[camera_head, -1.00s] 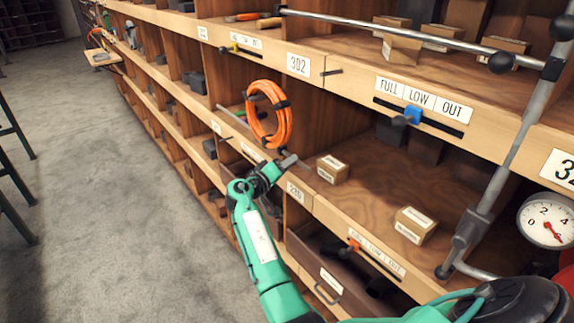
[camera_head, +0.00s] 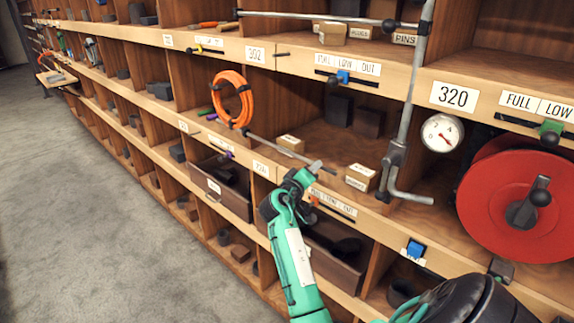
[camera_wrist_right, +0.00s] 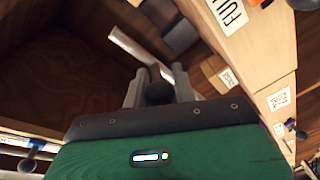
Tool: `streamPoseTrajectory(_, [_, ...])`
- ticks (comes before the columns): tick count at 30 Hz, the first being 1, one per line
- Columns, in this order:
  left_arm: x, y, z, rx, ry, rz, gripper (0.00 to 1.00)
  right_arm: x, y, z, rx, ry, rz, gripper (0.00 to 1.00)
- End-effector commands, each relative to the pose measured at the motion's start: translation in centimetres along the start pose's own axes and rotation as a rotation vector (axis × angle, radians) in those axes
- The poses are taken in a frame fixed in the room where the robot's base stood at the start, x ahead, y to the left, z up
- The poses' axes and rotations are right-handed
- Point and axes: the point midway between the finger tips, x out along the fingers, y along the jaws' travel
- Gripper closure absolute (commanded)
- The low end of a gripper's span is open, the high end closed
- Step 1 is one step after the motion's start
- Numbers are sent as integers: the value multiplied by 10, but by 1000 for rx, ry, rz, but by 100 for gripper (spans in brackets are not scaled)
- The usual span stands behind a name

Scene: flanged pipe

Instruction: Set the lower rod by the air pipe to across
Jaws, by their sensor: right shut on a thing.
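The lower rod (camera_head: 272,146) is a thin grey bar. It slopes down to the right from near the orange hose coil into my right gripper (camera_head: 311,170), in front of the shelf opening. The grey air pipe (camera_head: 407,105) stands upright to the right, with a joint and a bent foot at its lower end. In the right wrist view, the fingers of my right gripper (camera_wrist_right: 158,85) are closed around a dark ball, and a pale bar (camera_wrist_right: 140,52) runs up and left beyond them. The rod's far right part is unclear behind the gripper. My left gripper is not in view.
An upper rod (camera_head: 320,17) crosses the bay above. Small boxes (camera_head: 361,177) stand on the shelf near my gripper. The orange hose coil (camera_head: 232,98) hangs at left. A gauge (camera_head: 441,132) and a red reel (camera_head: 515,205) are right of the pipe. The floor at left is clear.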

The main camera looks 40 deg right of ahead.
Motion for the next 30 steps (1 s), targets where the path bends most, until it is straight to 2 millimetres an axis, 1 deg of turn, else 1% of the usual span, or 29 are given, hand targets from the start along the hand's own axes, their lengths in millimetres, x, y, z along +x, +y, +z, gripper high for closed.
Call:
streamPoseTrajectory(1, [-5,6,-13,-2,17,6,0,-4,13,16,-1,-1,1,100])
streamPoseTrajectory(3, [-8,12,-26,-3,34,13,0,-9,26,36,-3,-1,2,100])
streamPoseTrajectory(6, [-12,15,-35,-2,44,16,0,-15,44,62,-3,-2,2,100])
streamPoseTrajectory(10, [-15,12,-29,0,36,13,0,-22,64,92,-4,-3,2,100])
streamPoseTrajectory(15, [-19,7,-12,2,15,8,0,-29,83,120,-2,-2,2,100])
streamPoseTrajectory(18, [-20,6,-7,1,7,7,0,-32,90,131,-2,-2,2,100])
streamPoseTrajectory(21, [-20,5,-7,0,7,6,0,-33,95,138,-2,-1,2,100])
streamPoseTrajectory(26, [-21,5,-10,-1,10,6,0,-34,99,144,-2,-1,3,100])
streamPoseTrajectory(30, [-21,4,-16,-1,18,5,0,-34,99,145,-3,-2,3,100])
